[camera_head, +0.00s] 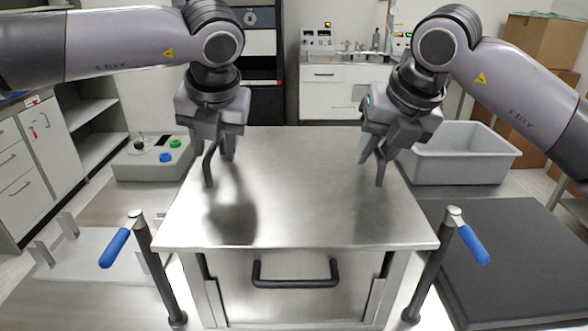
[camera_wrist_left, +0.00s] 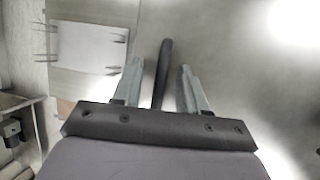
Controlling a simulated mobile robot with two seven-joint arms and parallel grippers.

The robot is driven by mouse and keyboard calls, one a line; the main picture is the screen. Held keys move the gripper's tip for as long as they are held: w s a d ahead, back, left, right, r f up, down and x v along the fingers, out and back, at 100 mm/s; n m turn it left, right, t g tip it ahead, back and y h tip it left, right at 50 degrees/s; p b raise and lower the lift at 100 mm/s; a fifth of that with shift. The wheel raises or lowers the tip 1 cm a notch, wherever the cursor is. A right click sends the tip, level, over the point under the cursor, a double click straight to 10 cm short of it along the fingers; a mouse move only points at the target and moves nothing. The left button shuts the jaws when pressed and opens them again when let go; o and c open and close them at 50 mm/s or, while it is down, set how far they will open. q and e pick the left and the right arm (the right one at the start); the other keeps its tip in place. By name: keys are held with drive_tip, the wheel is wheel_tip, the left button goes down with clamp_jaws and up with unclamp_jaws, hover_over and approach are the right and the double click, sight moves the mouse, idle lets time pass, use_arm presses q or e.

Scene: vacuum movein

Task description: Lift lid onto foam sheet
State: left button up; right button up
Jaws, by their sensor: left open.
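The lid (camera_head: 290,190) is the flat steel top of a metal box in the middle of the head view, with a dark handle near each side. My left gripper (camera_head: 219,152) is at the left handle (camera_head: 208,167). In the left wrist view that handle (camera_wrist_left: 163,62) stands between the two open, grey fingers, with gaps on both sides. My right gripper (camera_head: 374,152) is at the right handle (camera_head: 381,170); its visible pale finger stands apart from the handle. The dark foam sheet (camera_head: 515,250) lies flat to the right of the box, with nothing on it.
Two upright clamps with blue levers (camera_head: 115,248) (camera_head: 474,245) stand at the box's front corners. A grey bin (camera_head: 460,165) is behind the foam sheet. A control box with coloured knobs (camera_head: 152,160) is at the left. The box front has a black bar handle (camera_head: 296,280).

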use_arm(q)
clamp_jaws()
use_arm(e)
clamp_jaws()
use_arm(q)
drive_tip(key=shift+r, duration=0.2)
use_arm(e)
drive_tip(key=shift+r, duration=0.2)
idle(0.6)
